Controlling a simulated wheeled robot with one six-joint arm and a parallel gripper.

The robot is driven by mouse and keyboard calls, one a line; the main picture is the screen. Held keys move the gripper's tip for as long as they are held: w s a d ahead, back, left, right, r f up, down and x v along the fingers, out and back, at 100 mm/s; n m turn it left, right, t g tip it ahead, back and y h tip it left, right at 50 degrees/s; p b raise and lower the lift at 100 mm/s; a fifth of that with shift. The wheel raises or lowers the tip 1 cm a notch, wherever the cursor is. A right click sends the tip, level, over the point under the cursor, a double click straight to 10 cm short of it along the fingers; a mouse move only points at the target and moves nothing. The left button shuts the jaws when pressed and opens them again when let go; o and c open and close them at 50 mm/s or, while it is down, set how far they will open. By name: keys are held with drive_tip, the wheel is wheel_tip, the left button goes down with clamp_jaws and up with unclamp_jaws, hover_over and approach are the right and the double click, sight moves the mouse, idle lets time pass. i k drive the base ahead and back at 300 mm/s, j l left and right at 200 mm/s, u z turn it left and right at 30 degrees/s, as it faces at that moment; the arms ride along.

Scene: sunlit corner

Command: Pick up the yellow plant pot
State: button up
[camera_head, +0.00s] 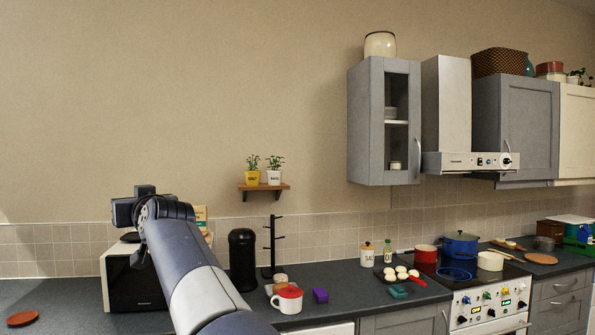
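The yellow plant pot (252,179) stands upright on a small wooden wall shelf (264,187), with a green plant growing in it. A white pot (274,177) with a similar plant stands right beside it on the shelf. My arm reaches up from the bottom of the view, and its dark end with my gripper (128,211) is at the left, lower than the shelf and well apart from the yellow pot. The fingers cannot be made out, so I cannot tell whether they are open or shut.
Below the shelf, a black mug stand (273,246) and a black canister (242,260) rise from the counter. A microwave (135,287) is partly behind my arm. A grey wall cabinet (379,122) hangs to the right. The wall around the shelf is clear.

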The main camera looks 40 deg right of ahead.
sight(252, 176)
drive_tip(key=i+l+z, duration=0.25)
drive_tip(key=i, duration=0.2)
drive_tip(key=i+l+z, duration=0.25)
drive_tip(key=i, duration=0.2)
drive_tip(key=i+l+z, duration=0.1)
drive_tip(key=i+z, duration=0.2)
drive_tip(key=i, duration=0.15)
drive_tip(key=i+l, duration=0.1)
drive_tip(key=i, duration=1.1)
